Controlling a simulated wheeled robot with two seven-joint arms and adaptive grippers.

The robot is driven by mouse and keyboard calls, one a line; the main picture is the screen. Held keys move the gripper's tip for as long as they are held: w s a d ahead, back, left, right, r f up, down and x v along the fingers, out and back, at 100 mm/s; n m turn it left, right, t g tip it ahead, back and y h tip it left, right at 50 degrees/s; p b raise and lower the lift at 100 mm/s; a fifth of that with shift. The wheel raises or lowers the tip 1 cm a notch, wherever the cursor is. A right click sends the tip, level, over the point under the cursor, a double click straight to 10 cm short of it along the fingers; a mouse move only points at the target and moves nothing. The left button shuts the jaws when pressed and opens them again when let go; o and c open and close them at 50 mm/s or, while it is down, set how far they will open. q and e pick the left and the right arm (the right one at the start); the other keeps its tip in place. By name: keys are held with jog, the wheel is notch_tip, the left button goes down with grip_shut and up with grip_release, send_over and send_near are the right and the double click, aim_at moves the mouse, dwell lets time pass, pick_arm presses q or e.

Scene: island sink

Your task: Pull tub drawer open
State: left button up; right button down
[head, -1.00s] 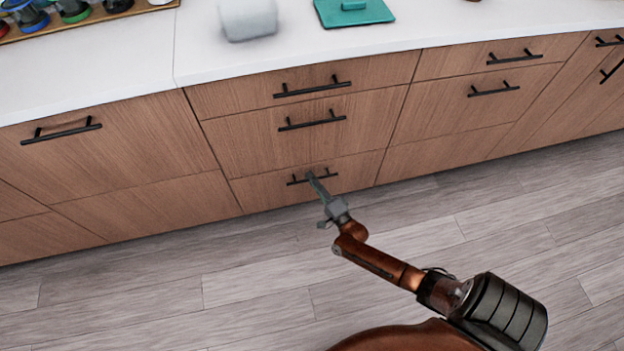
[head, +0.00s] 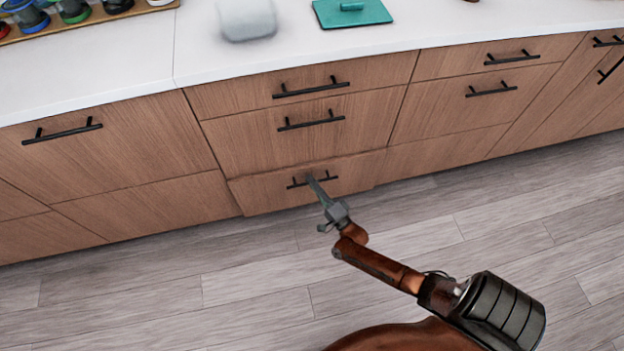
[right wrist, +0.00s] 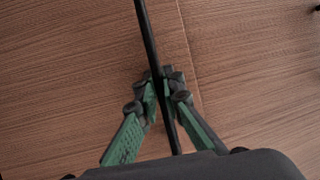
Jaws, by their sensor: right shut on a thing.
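The tub drawer (head: 262,193) is the bottom wooden drawer in the middle stack of the island. It stands slightly out from the cabinet front. Its black bar handle (head: 327,177) crosses the drawer front and also shows in the right wrist view (right wrist: 146,30). My right gripper (head: 313,181) is shut on this handle near its middle. In the right wrist view its green-padded fingers (right wrist: 163,85) close around the bar from both sides. The inside of the drawer is hidden. My left gripper is not in view.
Two closed drawers with black handles (head: 311,120) are above the tub drawer. More closed fronts stand on both sides. The white counter (head: 120,55) holds a teal board (head: 350,14), a blurred pale object (head: 247,18) and several jars. The wooden floor (head: 130,290) in front is clear.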

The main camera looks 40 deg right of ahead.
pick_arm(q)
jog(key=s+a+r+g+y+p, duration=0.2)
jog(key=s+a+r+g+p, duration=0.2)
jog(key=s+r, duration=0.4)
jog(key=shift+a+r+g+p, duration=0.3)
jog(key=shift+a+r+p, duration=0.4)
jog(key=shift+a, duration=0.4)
pick_arm(e)
jog(key=s+a, duration=0.7)
jog(key=s, duration=0.5)
jog(key=s+a, duration=0.8)
jog(key=s, duration=0.5)
jog(key=shift+s+a, duration=0.3)
jog(key=c, duration=2.3)
grip_release()
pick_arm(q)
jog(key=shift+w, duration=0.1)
